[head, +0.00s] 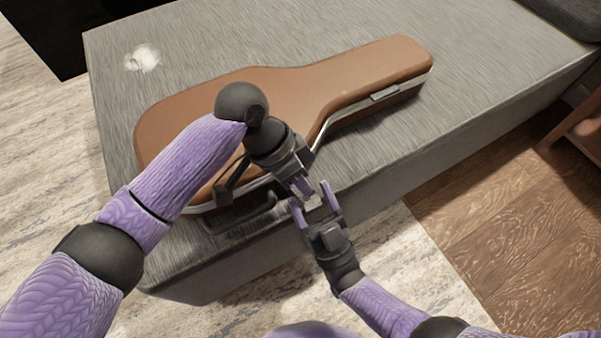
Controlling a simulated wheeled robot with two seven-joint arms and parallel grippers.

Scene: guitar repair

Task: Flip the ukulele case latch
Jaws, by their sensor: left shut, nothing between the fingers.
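The brown ukulele case (290,90) lies shut on a grey padded bench, its neck end to the upper right. A metal latch (385,93) sits on the near side of the neck. A dark latch-like part (230,182) stands out at the near side of the body, above a dark handle (240,217). My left gripper (305,190) is shut and empty, pointing down at the case's near edge; its wrist hides part of the case. My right gripper (314,203) is open, its fingers spread close around the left fingertips. Whether they touch is unclear.
The grey bench (480,75) has free room right of the case. A white crumpled item (142,58) lies at its back left. A wooden piece of furniture (580,130) stands at the right. The floor is part pale rug, part wood.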

